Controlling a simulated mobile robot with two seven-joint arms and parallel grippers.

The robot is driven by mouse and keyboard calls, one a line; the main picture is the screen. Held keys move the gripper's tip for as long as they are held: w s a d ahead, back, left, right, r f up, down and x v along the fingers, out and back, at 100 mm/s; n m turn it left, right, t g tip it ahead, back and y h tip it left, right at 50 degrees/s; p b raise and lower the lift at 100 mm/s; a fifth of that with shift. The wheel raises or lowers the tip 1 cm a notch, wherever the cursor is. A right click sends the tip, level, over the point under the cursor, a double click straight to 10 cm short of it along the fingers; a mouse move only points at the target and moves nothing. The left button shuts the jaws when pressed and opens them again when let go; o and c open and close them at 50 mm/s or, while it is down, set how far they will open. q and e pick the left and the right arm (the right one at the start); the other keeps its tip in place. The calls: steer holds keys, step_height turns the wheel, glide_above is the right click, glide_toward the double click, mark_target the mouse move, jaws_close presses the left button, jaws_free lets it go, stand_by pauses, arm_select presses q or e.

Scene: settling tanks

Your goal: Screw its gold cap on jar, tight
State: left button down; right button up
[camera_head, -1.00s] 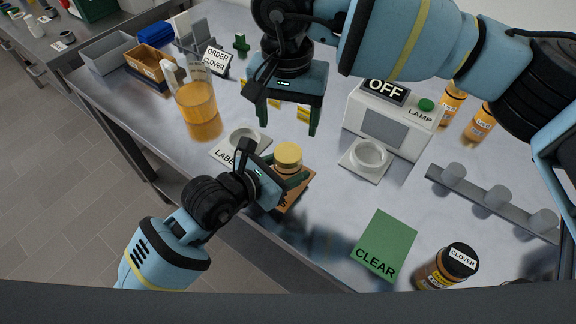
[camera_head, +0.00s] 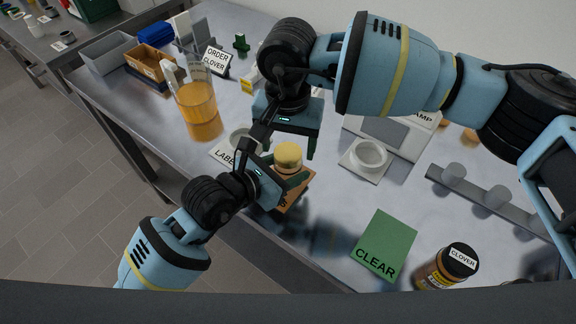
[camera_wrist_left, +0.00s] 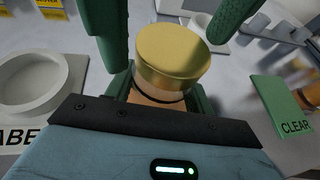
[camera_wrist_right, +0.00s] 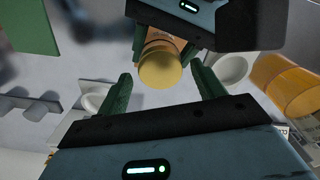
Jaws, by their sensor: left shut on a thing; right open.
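The gold cap (camera_head: 288,156) sits on top of the jar, which stands upright on a brown mat (camera_head: 304,189). The cap also shows in the left wrist view (camera_wrist_left: 170,55) and the right wrist view (camera_wrist_right: 160,68). I cannot tell how far it is screwed on. My left gripper (camera_head: 287,178) is shut around the jar below the cap, from the front left; its fingers hide most of the jar. My right gripper (camera_head: 288,143) is open above and behind the cap, fingers pointing down. In the right wrist view its fingers (camera_wrist_right: 165,88) are spread either side of the cap, seemingly not touching it.
A white round holder marked LABEL (camera_head: 222,152) stands left of the jar, and another white ring holder (camera_head: 368,157) stands right. A beaker of amber liquid (camera_head: 200,112), the lamp box (camera_head: 390,132), a green CLEAR card (camera_head: 384,245) and a CLOVER jar (camera_head: 447,268) surround them.

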steer(key=shift+f, duration=0.6)
steer(key=c, duration=1)
steer(key=m, duration=0.9)
steer(key=shift+m, duration=0.4)
steer(key=m, duration=0.4)
steer(key=shift+m, duration=0.4)
steer(key=m, duration=0.5)
steer(key=shift+m, duration=0.4)
